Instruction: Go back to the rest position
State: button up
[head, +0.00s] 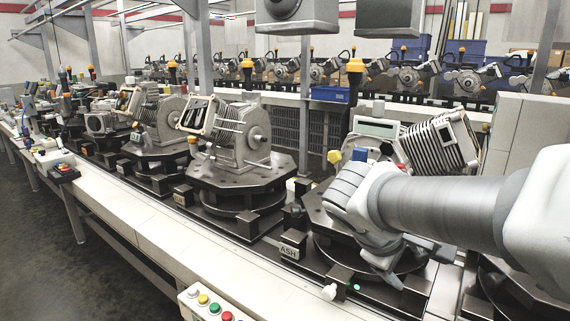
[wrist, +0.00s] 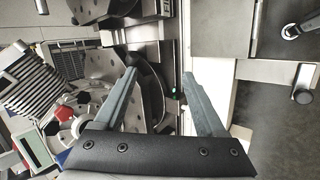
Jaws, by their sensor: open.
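My gripper (head: 388,276) is at the right in the head view, at the end of my arm, which reaches in from the right edge. It points down over the front of the nearest dark fixture (head: 330,215), beside its ASH label. In the wrist view my gripper (wrist: 160,76) shows two grey fingers spread apart with nothing held between them. A dark curved fixture edge and a small green light (wrist: 174,90) show beyond the fingers. I cannot tell whether a finger touches the fixture.
A finned grey motor part (head: 440,143) stands on the fixture behind my arm. Another motor on an octagonal fixture (head: 235,165) stands to its left on the conveyor. A button box (head: 208,305) is at the front edge. The floor (head: 60,270) at front left is clear.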

jog(key=s+a+f+m+y, duration=0.1)
jog(key=s+a+m+y, duration=0.25)
jog(key=s, duration=0.25)
jog(key=s+a+f+m+y, duration=0.2)
jog(key=s+m+y, duration=0.15)
jog(key=s, duration=0.35)
notch_tip(320, 180, up, 17)
jog(key=m+p, duration=0.1)
jog(key=p, duration=1.6)
jog(key=shift+a+r+t, duration=0.2)
jog(key=shift+a+t, duration=0.05)
jog(key=shift+t, duration=0.15)
jog(key=c, duration=0.4)
jog(key=shift+o, duration=0.2)
jog(key=shift+a, duration=0.1)
